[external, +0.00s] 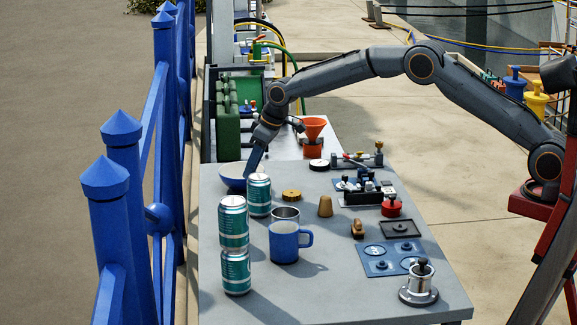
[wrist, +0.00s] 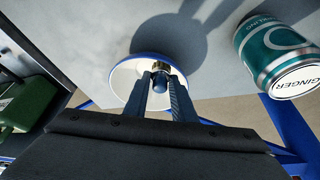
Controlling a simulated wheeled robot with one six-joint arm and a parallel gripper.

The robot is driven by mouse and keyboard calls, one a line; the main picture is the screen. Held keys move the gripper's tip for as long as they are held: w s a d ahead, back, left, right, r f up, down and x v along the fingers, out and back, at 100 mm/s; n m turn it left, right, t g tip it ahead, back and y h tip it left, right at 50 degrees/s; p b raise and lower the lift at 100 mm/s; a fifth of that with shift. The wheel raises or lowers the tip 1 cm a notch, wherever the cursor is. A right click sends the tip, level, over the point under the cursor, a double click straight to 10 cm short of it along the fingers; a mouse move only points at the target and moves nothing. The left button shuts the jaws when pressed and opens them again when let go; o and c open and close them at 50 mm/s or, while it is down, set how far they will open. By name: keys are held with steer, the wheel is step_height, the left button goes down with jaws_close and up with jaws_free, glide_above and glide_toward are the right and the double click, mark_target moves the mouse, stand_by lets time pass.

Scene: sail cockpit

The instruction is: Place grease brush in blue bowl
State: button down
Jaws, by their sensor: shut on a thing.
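The blue bowl (external: 230,183), white inside, stands at the far left corner of the grey table. In the wrist view the bowl (wrist: 126,78) lies under my fingertips. My gripper (external: 250,172) points down at the bowl's right side. In the wrist view my gripper (wrist: 163,92) is shut on the grease brush (wrist: 160,67), of which a metal band and a dark blue part show between the fingers. The brush's lower end is hidden, so I cannot tell whether it touches the bowl. The brush cannot be made out in the external view.
A green-and-white can (external: 258,195) stands close beside the bowl; it also shows in the wrist view (wrist: 275,50). Two stacked cans (external: 234,222) and a blue mug (external: 284,245) stand nearer. An orange funnel (external: 313,128) is behind. Blue railing posts (external: 125,185) line the left.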

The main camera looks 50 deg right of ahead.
steer(key=shift+f, duration=0.15)
steer(key=c, duration=1.8)
jaws_free()
steer(key=shift+o, duration=0.2)
